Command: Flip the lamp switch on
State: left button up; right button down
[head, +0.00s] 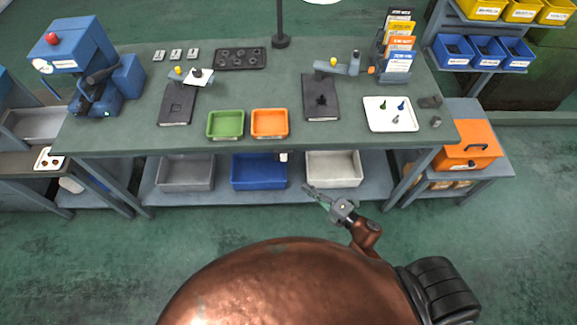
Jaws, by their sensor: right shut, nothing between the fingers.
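A black lamp post (280,20) rises from a round base near the back edge of the green workbench (300,75). Part of a bright white lamp head (320,1) shows at the top edge. A small white fitting (283,157) is under the bench's front edge, above the blue bin; I cannot tell if it is the lamp switch or its position. My right gripper (309,189) is shut and empty, in front of the bench, lower and to the right of the fitting in the picture, apart from it. My left gripper is not in view.
Green (226,124) and orange (269,123) trays stand near the bench's front edge. Grey (187,172), blue (259,170) and white (334,168) bins fill the lower shelf. A blue press (85,65) stands left. An orange toolbox (467,146) is right. Floor in front is clear.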

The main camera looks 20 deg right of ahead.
send_near(281, 160)
jog(key=w+a, duration=0.2)
jog(key=a, duration=0.2)
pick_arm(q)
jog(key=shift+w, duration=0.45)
pick_arm(e)
jog(key=shift+w+d+f, duration=0.15)
jog(key=shift+w+d, duration=0.15)
jog(key=shift+w, duration=0.45)
jog(key=shift+w+d+f, duration=0.2)
jog(key=shift+w+d, duration=0.05)
jog(key=shift+w, duration=0.55)
